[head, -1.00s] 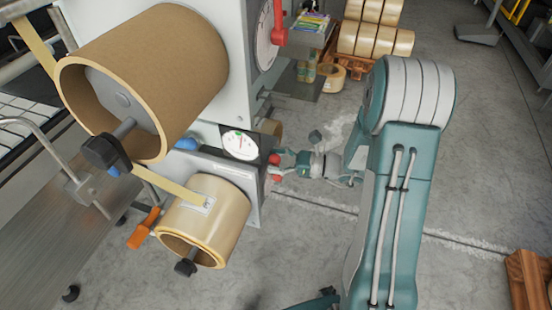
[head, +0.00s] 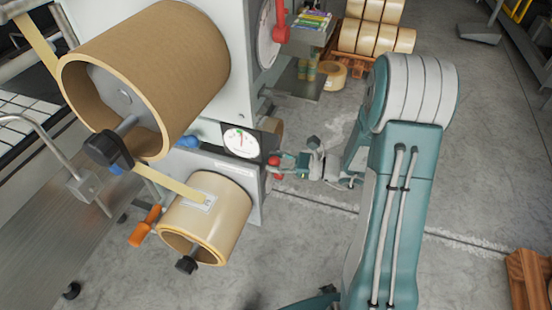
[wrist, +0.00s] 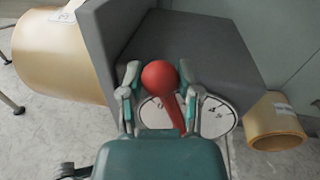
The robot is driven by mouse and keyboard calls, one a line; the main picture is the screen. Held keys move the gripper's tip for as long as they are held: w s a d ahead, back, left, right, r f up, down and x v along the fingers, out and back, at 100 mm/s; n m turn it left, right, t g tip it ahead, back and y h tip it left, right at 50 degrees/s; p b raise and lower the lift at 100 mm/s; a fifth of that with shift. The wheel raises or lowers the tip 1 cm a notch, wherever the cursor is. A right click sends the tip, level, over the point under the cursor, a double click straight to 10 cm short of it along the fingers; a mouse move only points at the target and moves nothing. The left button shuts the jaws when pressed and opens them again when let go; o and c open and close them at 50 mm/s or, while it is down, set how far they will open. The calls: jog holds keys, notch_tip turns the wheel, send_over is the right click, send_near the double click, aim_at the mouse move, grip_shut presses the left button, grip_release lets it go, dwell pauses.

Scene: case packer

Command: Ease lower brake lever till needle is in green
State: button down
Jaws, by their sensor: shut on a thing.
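The lower brake lever is red with a round knob (wrist: 160,77), between the two fingers of my gripper (wrist: 160,84) in the wrist view. The gripper is shut on it. In the head view the lever (head: 274,161) shows small at the right edge of the lower unit, with my gripper (head: 284,167) beside it. The lower gauge (head: 240,142) has a white dial with a small green mark near the top. Its needle stands roughly upright near that mark; exact alignment is too small to tell. In the wrist view the gauge (wrist: 217,120) is partly hidden by lever and fingers.
A large brown tape roll (head: 160,75) sits above a smaller tan roll (head: 228,215). An upper red lever (head: 281,22) stands beside the upper gauge (head: 267,38). An orange handle (head: 145,226) is at lower left. Open floor lies right of the machine.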

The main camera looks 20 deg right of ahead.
jog(key=shift+c, duration=1.5)
grip_release()
jog(key=v, duration=1.2)
jog(key=shift+f, duration=0.15)
